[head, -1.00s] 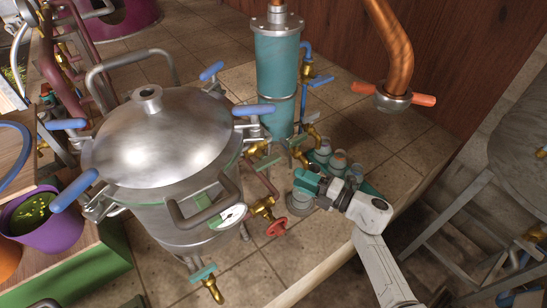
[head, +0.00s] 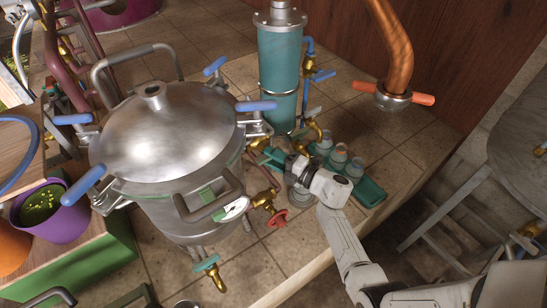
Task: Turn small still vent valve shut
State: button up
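The small still (head: 165,140) is a steel pot with a domed lid, blue lever handles and a small dial gauge on its right side. A brass valve with a red handwheel (head: 278,219) is low on its right. A brass valve with a teal handle (head: 207,263) is low at its front. Another brass valve (head: 258,142) is between the pot and the teal column; I cannot tell which is the vent valve. My gripper (head: 268,157) has its teal fingertips close beside this last valve. Contact and finger gap are too small to make out.
A teal column (head: 280,65) with blue-handled pipework stands behind. Several capped bottles sit in a teal tray (head: 370,192) right of my gripper. A copper pipe (head: 390,50) hangs at upper right. A purple pot (head: 48,208) is at left. Tiles at the front right are fairly clear.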

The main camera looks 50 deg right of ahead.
grip_shut()
jog(key=shift+f, duration=0.1)
dwell(0.4)
jog(key=m+t+h+b, duration=0.1)
jog(key=m+b, duration=0.2)
jog(key=m, duration=0.2)
jog(key=m+t+h+b, duration=0.1)
jog(key=m+h+b, duration=0.1)
jog(key=m, duration=0.3)
jog(key=m+t+h+b, duration=0.1)
jog(key=m+t+b, duration=0.1)
jog(key=m+b, duration=0.2)
jog(key=shift+a+f+m+h, duration=0.25)
jog(key=shift+f+m+h, duration=0.1)
jog(key=shift+m, duration=0.75)
jog(key=shift+m+g+h+b, duration=0.15)
jog(key=shift+m+h+b, duration=0.2)
jog(key=shift+m+h, duration=0.95)
jog(key=shift+m+g+h+b, duration=0.15)
jog(key=shift+m+h+b, duration=0.3)
jog(key=shift+m, duration=1.55)
jog(key=shift+a, duration=0.1)
